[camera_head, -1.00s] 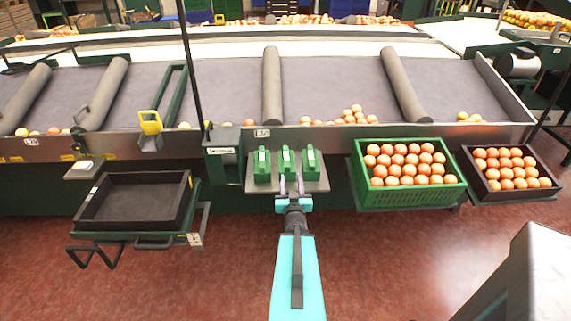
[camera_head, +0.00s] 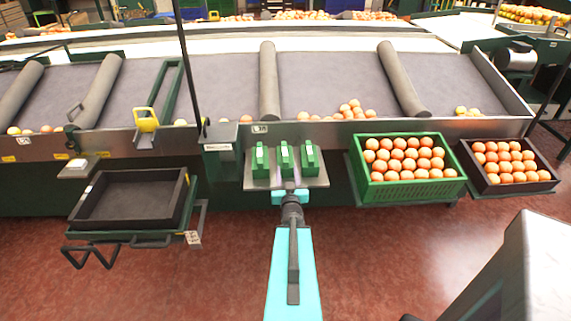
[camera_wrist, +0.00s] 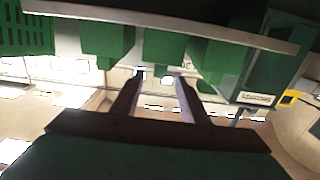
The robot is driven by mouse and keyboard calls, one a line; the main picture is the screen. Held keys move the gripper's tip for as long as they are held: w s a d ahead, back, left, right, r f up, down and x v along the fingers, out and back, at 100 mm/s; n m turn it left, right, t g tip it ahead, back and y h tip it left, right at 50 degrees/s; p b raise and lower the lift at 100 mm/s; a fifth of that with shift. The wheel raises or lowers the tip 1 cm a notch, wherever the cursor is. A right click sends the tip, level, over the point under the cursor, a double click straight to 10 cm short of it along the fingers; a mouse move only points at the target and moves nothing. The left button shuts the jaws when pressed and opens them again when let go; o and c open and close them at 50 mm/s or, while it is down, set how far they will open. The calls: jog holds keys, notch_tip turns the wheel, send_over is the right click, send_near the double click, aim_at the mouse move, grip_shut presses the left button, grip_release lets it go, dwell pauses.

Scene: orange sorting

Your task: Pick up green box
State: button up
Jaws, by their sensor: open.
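Three small green boxes stand side by side on a grey shelf (camera_head: 258,183): the left box (camera_head: 261,158), the middle box (camera_head: 285,158) and the right box (camera_head: 309,159). Each has a pale label. My gripper (camera_head: 290,187) is just in front of the shelf, in line with the middle box. In the wrist view, which looks upside down, the open fingers (camera_wrist: 161,82) are apart with nothing between them. Their tips appear close to the free end of the middle box (camera_wrist: 167,45). I cannot tell how deep the gap is.
A green crate of oranges (camera_head: 410,190) stands right of the shelf, with a dark crate of oranges (camera_head: 508,185) beyond. An empty dark tray (camera_head: 130,200) is at left. The conveyor's metal edge (camera_head: 350,133) runs behind the boxes. A dark pole (camera_head: 188,70) rises left of them.

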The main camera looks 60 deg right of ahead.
aim_at(285, 151)
jog(key=shift+b+x, duration=0.95)
jog(key=shift+b, duration=0.4)
jog(key=shift+w+d+f+b, duration=0.15)
jog(key=shift+d+b, duration=0.05)
jog(key=shift+b, duration=0.35)
jog(key=b+x, duration=0.2)
jog(key=b, duration=0.4)
jog(key=shift+b, duration=0.35)
jog(key=b+x, duration=0.2)
jog(key=b, duration=0.2)
jog(key=shift+a, duration=0.1)
jog(key=shift+w+d+b, duration=0.3)
jog(key=shift+d+b, duration=0.2)
jog(key=shift+b, duration=0.95)
jog(key=shift+r+x, duration=0.1)
jog(key=shift+x, duration=1.2)
jog(key=shift+r+x, duration=0.15)
jog(key=shift+x, duration=1.2)
